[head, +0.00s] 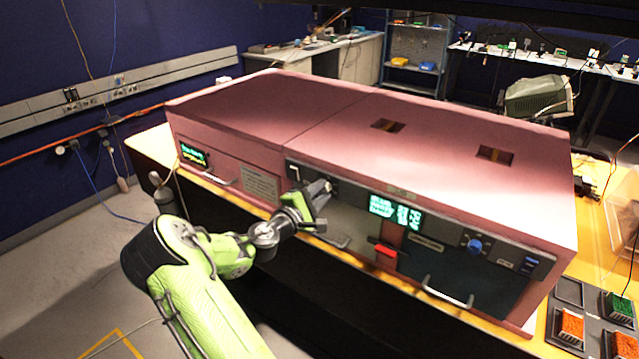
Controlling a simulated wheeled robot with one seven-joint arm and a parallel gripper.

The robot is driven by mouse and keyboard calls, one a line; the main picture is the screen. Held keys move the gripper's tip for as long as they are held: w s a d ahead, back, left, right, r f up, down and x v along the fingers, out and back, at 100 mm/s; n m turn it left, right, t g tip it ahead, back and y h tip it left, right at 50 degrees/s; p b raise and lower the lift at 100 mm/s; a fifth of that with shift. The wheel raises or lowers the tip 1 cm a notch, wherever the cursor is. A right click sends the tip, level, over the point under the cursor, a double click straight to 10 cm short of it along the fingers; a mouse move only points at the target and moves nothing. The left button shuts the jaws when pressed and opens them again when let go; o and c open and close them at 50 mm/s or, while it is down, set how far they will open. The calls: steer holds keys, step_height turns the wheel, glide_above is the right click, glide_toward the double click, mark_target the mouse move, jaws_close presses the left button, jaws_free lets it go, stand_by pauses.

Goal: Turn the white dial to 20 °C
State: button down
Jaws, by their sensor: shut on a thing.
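A long pink foam enclosure (290,115) stands on a wooden bench, with a grey control strip along its front. My gripper (322,192) reaches up to the left part of this strip, its fingers shut at the panel. The white dial is hidden by the fingers, which are closed around it as far as I can tell. Its pointer and scale cannot be read. A lit green display (396,212) is right of my gripper, its text too small to read.
A blue knob (474,245), a red block (386,252) and a door handle (447,292) are on the front, right of my gripper. A smaller display (193,154) and another handle (222,178) are to its left. Trays with coloured blocks (571,325) lie at lower right.

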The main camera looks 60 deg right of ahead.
steer(key=n+p, duration=0.5)
steer(key=shift+r+n+p, duration=0.15)
steer(key=shift+n+p, duration=0.15)
steer(key=shift+p, duration=0.05)
steer(key=n+p, duration=0.3)
steer(key=shift+n+p, duration=0.3)
steer(key=shift+n, duration=0.1)
steer(key=shift+f+n+p, duration=0.2)
steer(key=shift+n+p, duration=0.3)
steer(key=shift+n, duration=0.1)
steer(key=shift+f+n, duration=0.1)
steer(key=shift+n, duration=0.2)
steer(key=c, duration=0.8)
jaws_free()
steer(key=shift+c, duration=0.2)
steer(key=shift+a, duration=0.1)
steer(key=w+a+b, duration=0.2)
steer(key=a, duration=1.3)
steer(key=shift+w+a, duration=0.2)
steer(key=shift+a, duration=0.05)
